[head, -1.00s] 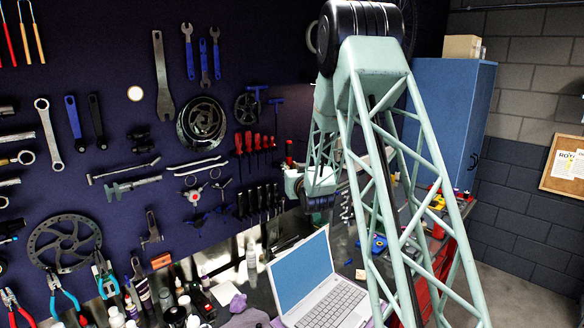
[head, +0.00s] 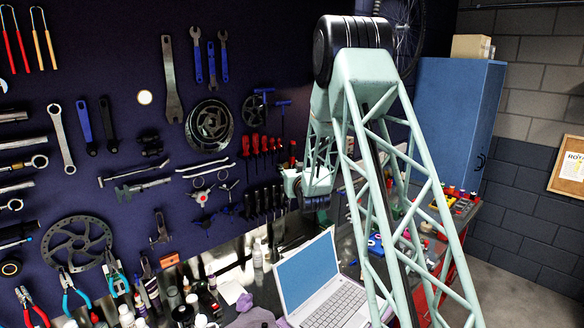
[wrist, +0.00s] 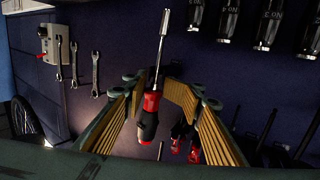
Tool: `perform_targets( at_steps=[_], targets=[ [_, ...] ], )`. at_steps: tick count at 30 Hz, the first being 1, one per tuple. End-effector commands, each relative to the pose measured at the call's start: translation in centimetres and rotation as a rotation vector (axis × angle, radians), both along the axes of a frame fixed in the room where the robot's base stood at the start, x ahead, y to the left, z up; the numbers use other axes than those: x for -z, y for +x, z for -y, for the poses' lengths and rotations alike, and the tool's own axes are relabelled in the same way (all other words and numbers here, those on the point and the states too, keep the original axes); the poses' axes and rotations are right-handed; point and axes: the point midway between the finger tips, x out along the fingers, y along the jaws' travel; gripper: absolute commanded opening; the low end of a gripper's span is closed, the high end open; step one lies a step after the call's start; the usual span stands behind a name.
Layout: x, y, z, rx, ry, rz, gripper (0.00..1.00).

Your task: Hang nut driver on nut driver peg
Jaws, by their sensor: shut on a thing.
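The nut driver (wrist: 149,118) has a black and red handle and a slim silver shaft. It shows in the wrist view between the fingers of my gripper (wrist: 160,95), which is shut on its handle. Its shaft points up in that picture, and its tip is free. In the head view the gripper is near the dark pegboard (head: 120,60), right of the hanging tools. The arm hides most of the gripper there, and the nut driver is not clear. I cannot single out the nut driver peg in either view.
Black-handled tools (wrist: 271,22) hang upper right in the wrist view. Red-handled tools (wrist: 187,145) are close below the gripper. Several wrenches (wrist: 74,62) hang left. In the head view, an open laptop (head: 309,270) and bottles (head: 172,296) stand on the bench, near a blue cabinet (head: 455,120).

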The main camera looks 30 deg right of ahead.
Motion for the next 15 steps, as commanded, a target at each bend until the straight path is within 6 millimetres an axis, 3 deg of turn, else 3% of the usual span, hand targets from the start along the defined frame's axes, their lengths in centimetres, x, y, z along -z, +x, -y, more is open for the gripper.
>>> perform_targets(
  at_steps=[15],
  targets=[
    [1.24,0.83,-0.05,0.003,0.002,-0.004,0.03]
  ],
)
